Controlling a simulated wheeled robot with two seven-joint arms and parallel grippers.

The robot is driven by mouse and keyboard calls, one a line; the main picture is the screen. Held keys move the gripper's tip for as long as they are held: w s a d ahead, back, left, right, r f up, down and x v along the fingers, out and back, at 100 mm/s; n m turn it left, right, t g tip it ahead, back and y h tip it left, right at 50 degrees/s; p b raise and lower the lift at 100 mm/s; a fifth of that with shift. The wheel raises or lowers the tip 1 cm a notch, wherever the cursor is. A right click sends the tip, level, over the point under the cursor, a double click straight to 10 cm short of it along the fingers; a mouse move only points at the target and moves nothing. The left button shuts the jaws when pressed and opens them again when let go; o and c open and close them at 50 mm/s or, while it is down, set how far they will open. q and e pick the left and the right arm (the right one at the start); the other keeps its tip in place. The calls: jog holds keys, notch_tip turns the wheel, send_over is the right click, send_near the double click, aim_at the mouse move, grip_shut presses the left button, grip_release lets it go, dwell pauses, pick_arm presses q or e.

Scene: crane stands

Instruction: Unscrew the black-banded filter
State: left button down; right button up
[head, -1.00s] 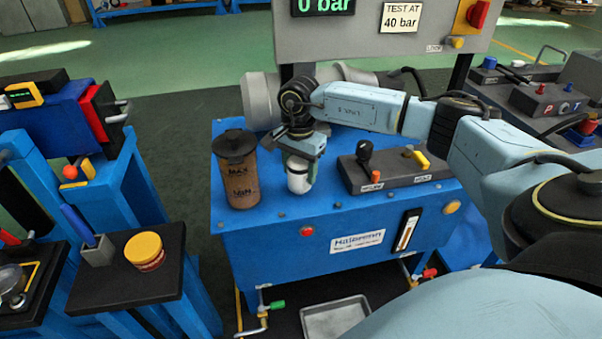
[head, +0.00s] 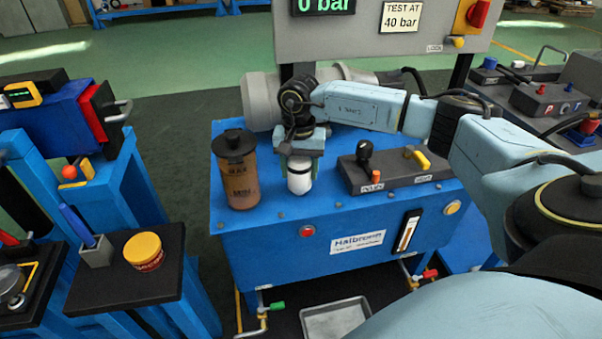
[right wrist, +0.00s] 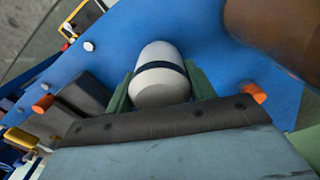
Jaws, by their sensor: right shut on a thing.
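The black-banded filter (head: 299,180) is a white cylinder with a dark band, standing on top of the blue power unit (head: 290,215). My right gripper (head: 300,155) is above it with its fingers closed around its upper part. In the right wrist view the filter (right wrist: 160,75) sits between the two green fingers (right wrist: 157,90), its dark band showing across it. The foot of the filter is hard to make out. My left gripper is not in view.
A brown canister with a black cap (head: 237,175) stands close left of the filter. A dark lever block (head: 400,172) is close right. A grey tray (head: 335,316) lies on the floor below. A yellow-lidded tin (head: 144,250) is on the left shelf.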

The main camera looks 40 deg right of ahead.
jog(key=n, duration=0.4)
jog(key=shift+w+r+n, duration=0.1)
jog(key=shift+r+n, duration=0.05)
jog(key=shift+n, duration=0.25)
jog(key=o, duration=1.1)
jog(key=shift+c, duration=0.7)
jog(key=m+p, duration=0.1)
jog(key=m, duration=0.1)
jog(key=shift+m, duration=0.4)
jog(key=m+p, duration=0.1)
jog(key=m, duration=0.1)
jog(key=shift+m, duration=0.3)
